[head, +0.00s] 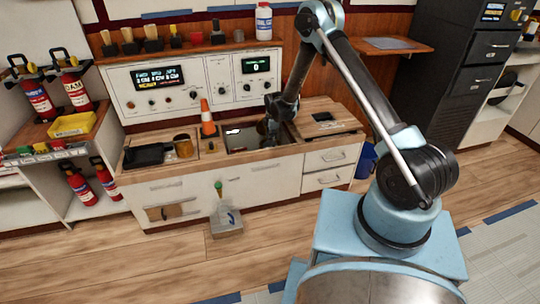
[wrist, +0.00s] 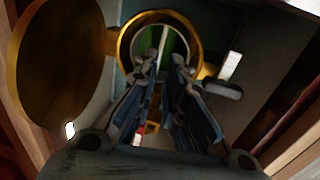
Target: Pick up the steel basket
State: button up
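I cannot clearly make out a steel basket in either view. My gripper (head: 268,132) reaches down to the dark recessed area (head: 245,140) in the counter, and the arm partly hides that spot. In the wrist view my gripper (wrist: 164,62) has its two fingers apart with a narrow gap, and nothing is visibly held between them. Just beyond the fingertips is a gold-rimmed round opening (wrist: 197,42), greenish inside. A large gold disc (wrist: 58,60) is at the left. I cannot tell whether the fingers touch the rim.
An orange cone (head: 208,122), a brown cup (head: 183,146) and a black pan-like box (head: 149,156) stand on the counter left of my gripper. A control panel (head: 190,84) rises behind. A grey bin-like object (head: 226,222) is on the floor in front. Open floor lies before the cabinet.

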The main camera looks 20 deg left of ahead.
jog(key=shift+w+a+f, duration=0.1)
jog(key=shift+w+f, duration=0.15)
jog(key=shift+f, duration=1.3)
jog(key=shift+w+a+f, duration=0.1)
jog(key=shift+w+f, duration=0.2)
jog(key=shift+f, duration=1.25)
jog(key=shift+w+a+f, duration=0.1)
jog(key=shift+w+f, duration=0.15)
jog(key=shift+f, duration=1.3)
grip_shut()
jog(key=shift+r, duration=0.1)
